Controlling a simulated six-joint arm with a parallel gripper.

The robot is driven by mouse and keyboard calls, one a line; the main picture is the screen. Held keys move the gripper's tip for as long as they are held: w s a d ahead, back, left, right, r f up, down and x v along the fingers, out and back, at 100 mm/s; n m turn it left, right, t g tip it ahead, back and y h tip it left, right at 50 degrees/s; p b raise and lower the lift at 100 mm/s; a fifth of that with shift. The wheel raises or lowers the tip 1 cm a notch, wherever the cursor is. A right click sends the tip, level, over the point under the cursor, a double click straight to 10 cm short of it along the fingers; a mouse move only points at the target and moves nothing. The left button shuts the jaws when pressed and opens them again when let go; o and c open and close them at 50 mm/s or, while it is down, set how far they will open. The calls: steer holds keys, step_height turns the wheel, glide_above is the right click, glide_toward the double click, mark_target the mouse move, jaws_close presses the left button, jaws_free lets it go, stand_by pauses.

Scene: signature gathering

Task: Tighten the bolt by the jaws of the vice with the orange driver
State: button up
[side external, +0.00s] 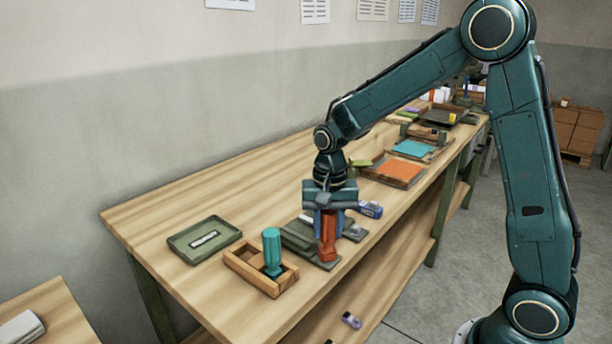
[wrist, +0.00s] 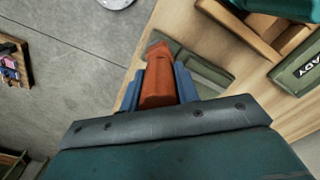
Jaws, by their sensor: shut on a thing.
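My gripper (side external: 327,222) is shut on the orange driver (side external: 328,243), which points down at the near edge of the bench. In the wrist view the orange driver (wrist: 158,84) sits between my two blue fingers (wrist: 160,88). A low grey-green fixture (side external: 298,238), which looks like the vice, lies beside and behind the driver; part of it also shows in the wrist view (wrist: 210,72). My gripper and the driver cover part of it. I cannot make out the bolt or the driver's tip, nor tell whether they touch.
A wooden box (side external: 238,262) holding a teal driver (side external: 272,250) stands left of the vice. A green tray (side external: 180,243) with a label lies farther left. A blue item (side external: 370,209) lies to the right. An orange-topped tray (side external: 398,169) is farther along. The bench's left end is clear.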

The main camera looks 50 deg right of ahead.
steer(key=m, duration=1.2)
steer(key=shift+m, duration=0.3)
steer(key=shift+r, duration=0.1)
steer(key=shift+n, duration=0.8)
steer(key=shift+r, duration=0.15)
steer(key=shift+r, duration=2.1)
steer(key=shift+w, duration=0.1)
